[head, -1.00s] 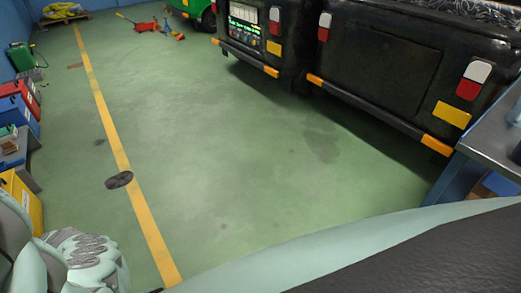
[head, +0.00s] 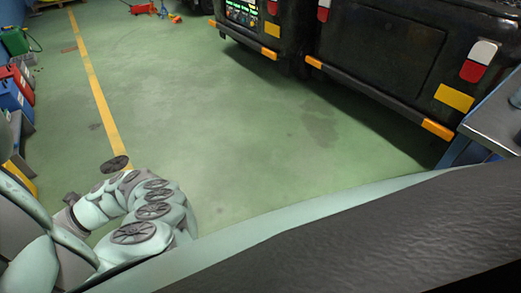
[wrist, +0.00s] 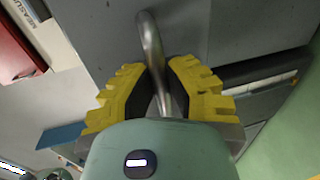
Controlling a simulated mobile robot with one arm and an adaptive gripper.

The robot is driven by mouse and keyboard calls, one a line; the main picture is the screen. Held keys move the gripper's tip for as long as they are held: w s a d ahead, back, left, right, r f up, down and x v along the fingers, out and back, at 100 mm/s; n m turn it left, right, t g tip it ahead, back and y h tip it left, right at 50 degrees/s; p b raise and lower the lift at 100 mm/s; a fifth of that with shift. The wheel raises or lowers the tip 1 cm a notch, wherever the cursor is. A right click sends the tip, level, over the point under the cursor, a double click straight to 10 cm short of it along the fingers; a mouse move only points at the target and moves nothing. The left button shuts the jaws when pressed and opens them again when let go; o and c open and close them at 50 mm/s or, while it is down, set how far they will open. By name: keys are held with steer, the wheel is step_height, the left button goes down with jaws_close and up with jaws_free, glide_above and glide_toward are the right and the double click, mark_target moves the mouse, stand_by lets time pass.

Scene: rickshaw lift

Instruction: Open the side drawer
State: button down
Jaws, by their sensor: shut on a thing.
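In the wrist view, my gripper (wrist: 155,95) has its two yellow ridged fingers closed around a bent metal bar handle (wrist: 150,40). The handle is fixed to a flat grey panel (wrist: 95,40), which looks like the drawer front. The lower part of the handle is hidden behind my wrist housing. How far the drawer stands out cannot be told from this view. In the head view, part of my arm shows at the lower left, but the gripper, handle and drawer are not visible there.
In the head view, a green floor with a yellow line (head: 92,80) is open ahead. Dark vehicles (head: 385,55) stand at the right, near a metal-topped bench (head: 495,120). Red and blue boxes (head: 18,92) line the left wall.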

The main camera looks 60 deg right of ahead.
steer(key=shift+d, duration=0.1)
steer(key=c, duration=1)
jaws_free()
steer(key=shift+w, duration=0.1)
steer(key=v, duration=1.2)
